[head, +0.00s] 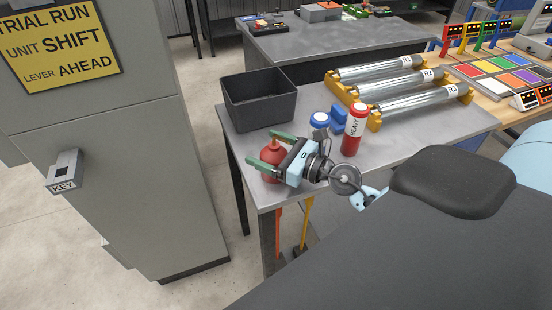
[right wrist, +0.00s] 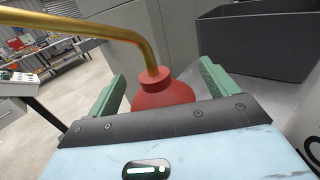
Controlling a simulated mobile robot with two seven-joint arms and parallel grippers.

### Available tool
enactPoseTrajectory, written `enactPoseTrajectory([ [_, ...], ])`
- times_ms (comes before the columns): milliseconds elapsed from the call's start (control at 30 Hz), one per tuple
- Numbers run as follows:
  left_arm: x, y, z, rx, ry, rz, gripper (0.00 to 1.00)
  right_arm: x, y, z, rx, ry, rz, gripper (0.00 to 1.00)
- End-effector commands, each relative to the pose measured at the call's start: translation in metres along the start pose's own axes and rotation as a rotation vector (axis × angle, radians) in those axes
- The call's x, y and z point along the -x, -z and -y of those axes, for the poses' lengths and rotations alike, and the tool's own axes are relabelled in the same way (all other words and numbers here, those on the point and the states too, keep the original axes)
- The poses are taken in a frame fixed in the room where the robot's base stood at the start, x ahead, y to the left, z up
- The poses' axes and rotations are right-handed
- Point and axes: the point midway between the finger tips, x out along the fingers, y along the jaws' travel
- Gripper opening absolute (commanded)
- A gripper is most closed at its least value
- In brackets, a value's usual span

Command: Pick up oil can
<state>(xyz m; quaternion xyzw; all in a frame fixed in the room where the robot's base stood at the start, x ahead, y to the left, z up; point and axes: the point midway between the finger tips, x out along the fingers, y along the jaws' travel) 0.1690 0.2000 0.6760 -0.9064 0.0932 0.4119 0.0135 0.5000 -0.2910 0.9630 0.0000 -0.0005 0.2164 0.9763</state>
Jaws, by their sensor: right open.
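The oil can, a red rounded body (head: 273,162) with a thin brass spout, stands on the grey table near its front left corner. My right gripper (head: 261,149) reaches over the table from the right, its two green fingers open on either side of the can. In the right wrist view the red body (right wrist: 162,92) sits between the fingers, and its bent brass spout (right wrist: 100,30) runs up and left. The lower part of the can is hidden behind the gripper body there. My left gripper is not in view.
A dark open bin (head: 260,115) stands behind the can. A red "HEAVY" canister (head: 354,132), a blue-and-white item (head: 320,121) and a blue block (head: 339,118) are to the right. Metal rollers (head: 385,75) lie in yellow holders behind. A grey cabinet (head: 110,150) stands left.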

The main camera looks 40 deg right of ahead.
Motion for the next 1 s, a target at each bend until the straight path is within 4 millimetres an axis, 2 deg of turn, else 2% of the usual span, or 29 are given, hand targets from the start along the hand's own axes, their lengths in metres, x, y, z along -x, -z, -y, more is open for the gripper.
enactPoseTrajectory([
  [300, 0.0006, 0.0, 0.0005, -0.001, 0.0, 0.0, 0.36, -0.0043, 0.0014, -0.0004, -0.001, -0.001, -0.002, 0.84],
  [733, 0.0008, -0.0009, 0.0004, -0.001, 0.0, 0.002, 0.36, -0.004, 0.001, -0.0003, 0.0, -0.001, -0.002, 0.28],
  [1000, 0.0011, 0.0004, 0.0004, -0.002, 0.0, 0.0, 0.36, -0.0041, -0.0016, -0.0001, 0.001, -0.001, 0.001, 0.28],
])
